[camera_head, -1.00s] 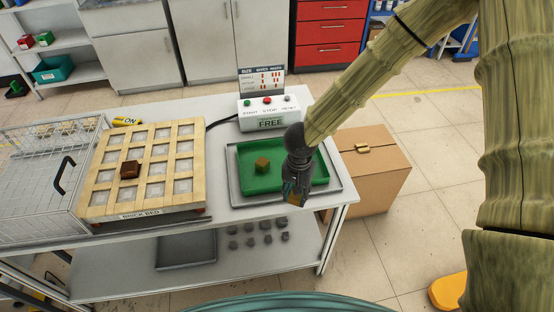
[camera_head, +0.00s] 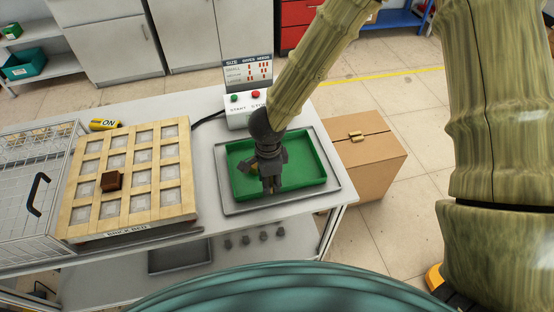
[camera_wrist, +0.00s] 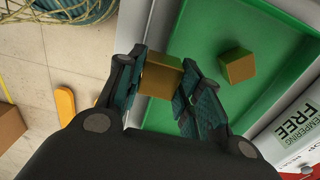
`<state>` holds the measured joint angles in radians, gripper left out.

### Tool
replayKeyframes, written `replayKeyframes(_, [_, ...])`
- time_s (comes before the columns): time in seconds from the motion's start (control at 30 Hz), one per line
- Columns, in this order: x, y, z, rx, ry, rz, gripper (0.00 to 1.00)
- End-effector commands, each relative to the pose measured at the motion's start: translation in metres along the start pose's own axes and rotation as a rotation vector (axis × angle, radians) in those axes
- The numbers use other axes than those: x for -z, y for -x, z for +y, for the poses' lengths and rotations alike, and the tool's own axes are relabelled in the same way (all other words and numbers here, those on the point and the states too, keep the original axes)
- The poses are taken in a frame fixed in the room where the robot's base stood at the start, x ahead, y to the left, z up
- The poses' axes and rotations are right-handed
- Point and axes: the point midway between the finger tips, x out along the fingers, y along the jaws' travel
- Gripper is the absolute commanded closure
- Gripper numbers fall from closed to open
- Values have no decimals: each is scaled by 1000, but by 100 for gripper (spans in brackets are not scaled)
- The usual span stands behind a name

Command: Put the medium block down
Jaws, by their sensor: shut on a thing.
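My gripper (camera_head: 270,186) is over the green tray (camera_head: 307,175), pointing down. In the wrist view my gripper (camera_wrist: 163,84) is shut on the medium block (camera_wrist: 160,76), a brass-coloured block, with one finger on each side. The head view hides this held block behind the fingers. A second brass-coloured block (camera_wrist: 237,65) lies in the green tray, apart from the fingers; in the head view it is partly hidden by my gripper. I cannot tell whether the held block touches the tray floor.
A grey tray (camera_head: 222,180) surrounds the green one. The control box (camera_head: 240,112) stands behind it. To the left are the brick bed (camera_head: 75,224) with a dark brown block (camera_head: 111,180) and a wire cage (camera_head: 40,190). A cardboard box (camera_head: 370,170) stands at the right.

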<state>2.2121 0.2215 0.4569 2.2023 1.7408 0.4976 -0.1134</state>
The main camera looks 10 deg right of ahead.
Motion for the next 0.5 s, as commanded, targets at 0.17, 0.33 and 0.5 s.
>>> replayKeyframes(0.17, [15,2,-18,2,-9,0,100])
replayKeyframes(0.33, [38,-1,-42,2,-9,0,100])
replayKeyframes(0.5, [62,-4,-66,1,-10,0,100])
